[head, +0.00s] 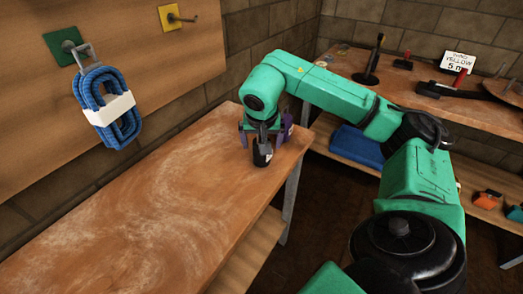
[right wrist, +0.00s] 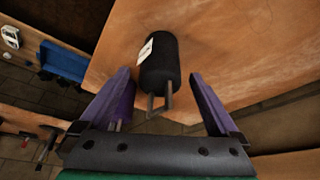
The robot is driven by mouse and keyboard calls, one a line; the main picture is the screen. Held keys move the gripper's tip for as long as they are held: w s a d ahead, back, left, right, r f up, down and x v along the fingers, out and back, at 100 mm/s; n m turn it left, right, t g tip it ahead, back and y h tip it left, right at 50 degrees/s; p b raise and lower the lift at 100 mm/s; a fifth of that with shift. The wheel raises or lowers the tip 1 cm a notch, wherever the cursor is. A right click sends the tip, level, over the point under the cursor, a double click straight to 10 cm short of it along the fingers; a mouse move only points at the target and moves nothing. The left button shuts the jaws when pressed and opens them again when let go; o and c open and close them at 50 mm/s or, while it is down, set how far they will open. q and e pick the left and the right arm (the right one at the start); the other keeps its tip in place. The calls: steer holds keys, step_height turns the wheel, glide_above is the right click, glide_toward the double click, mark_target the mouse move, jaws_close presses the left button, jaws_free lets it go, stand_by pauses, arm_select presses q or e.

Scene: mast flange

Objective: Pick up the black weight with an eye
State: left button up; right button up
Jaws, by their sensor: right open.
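My left gripper is not in view.
A blue rope coil (head: 106,108) hangs from a green-plated hook on the wall board, beside a yellow-plated hook (head: 173,17). A second bench (head: 400,85) with tools, and a blue bin (head: 357,144) below, stand at right.

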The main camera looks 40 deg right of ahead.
steer(key=shift+x, duration=1.1)
jaws_close()
steer(key=shift+r, duration=0.1)
step_height(320, 180, up, 11)
steer(key=shift+w+r+p, duration=0.15)
steer(key=shift+p, duration=0.4)
step_height(320, 180, up, 9)
steer(key=p, duration=0.4)
steer(key=shift+p, duration=0.3)
